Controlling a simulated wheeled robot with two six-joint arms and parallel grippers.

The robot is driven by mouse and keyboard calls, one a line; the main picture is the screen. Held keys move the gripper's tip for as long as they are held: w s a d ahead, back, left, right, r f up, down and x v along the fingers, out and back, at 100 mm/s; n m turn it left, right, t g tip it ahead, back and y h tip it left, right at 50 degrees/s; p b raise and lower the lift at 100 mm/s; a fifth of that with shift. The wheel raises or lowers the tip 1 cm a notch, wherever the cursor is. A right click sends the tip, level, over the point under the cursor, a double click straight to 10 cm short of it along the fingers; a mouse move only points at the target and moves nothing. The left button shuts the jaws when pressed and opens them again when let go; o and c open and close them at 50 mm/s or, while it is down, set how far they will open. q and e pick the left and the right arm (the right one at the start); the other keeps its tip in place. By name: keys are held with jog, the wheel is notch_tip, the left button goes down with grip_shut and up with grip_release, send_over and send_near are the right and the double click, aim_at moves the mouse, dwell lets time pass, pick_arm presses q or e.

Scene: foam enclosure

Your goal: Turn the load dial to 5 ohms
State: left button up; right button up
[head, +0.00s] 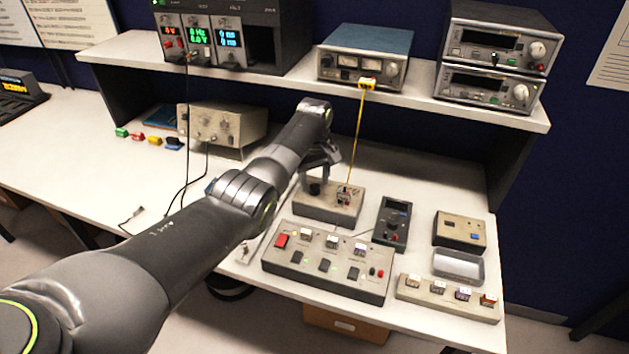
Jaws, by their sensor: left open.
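A small grey box (328,212) stands on the bench and carries a black dial (315,187) on its top left. I take this to be the load dial; its scale is too small to read. My left gripper (314,180) points down at the dial, with its fingers open and close around or just above it. I cannot tell whether they touch it. The gripper and wrist hide part of the dial and box top. A yellow cable (357,135) runs down to terminals on the box's right side. My right gripper is not in view.
A switch panel (330,283) lies in front of the box, and a dark handheld meter (391,225) stands to its right. A grey tray (458,266) and a connector strip (447,302) are farther right. A shelf (420,95) with instruments is behind.

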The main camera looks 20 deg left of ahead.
pick_arm(q)
jog(key=shift+f, duration=0.65)
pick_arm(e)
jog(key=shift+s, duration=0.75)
pick_arm(q)
jog(key=c, duration=1)
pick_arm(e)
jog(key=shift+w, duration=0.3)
